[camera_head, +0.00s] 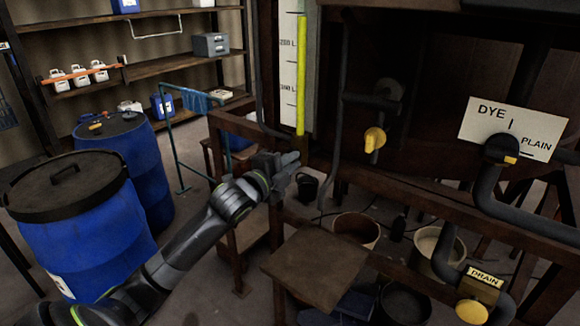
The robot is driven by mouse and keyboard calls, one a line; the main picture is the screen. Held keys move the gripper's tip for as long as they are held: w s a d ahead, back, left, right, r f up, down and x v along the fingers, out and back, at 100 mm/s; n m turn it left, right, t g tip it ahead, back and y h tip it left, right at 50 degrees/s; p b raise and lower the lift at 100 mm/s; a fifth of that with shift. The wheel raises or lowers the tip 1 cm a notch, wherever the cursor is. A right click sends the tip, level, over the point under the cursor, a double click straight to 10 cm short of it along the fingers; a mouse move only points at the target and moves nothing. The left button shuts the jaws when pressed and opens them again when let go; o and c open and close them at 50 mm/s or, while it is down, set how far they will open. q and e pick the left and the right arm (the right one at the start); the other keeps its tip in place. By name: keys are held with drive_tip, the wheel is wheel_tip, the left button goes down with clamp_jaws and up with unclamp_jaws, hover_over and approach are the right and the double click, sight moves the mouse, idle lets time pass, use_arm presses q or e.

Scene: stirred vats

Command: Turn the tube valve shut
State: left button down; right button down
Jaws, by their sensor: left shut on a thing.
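The upright sight tube (301,75), filled yellow-green, stands beside a white litre scale (288,70) on the vat's frame. My left gripper (292,169) reaches in from the lower left to just below the tube's foot. It is shut on what seems to be the tube valve, at the frame post. The gripper and the dark frame hide the valve, so I cannot tell how its handle is turned. My right gripper is not in view.
A yellow-handled valve (375,139), a DYE/PLAIN selector (500,149) and a yellow DRAIN valve (471,311) are on the right. Blue drums (80,235) stand at left. Buckets (357,229) and a brown board (315,266) are below. Wooden frame rails (430,205) cross the right side.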

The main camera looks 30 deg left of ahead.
use_arm(q)
drive_tip(key=shift+f+m, duration=0.2)
drive_tip(key=shift+m, duration=0.4)
drive_tip(key=shift+b, duration=0.35)
drive_tip(key=c, duration=1.4)
unclamp_jaws()
drive_tip(key=shift+c, duration=0.2)
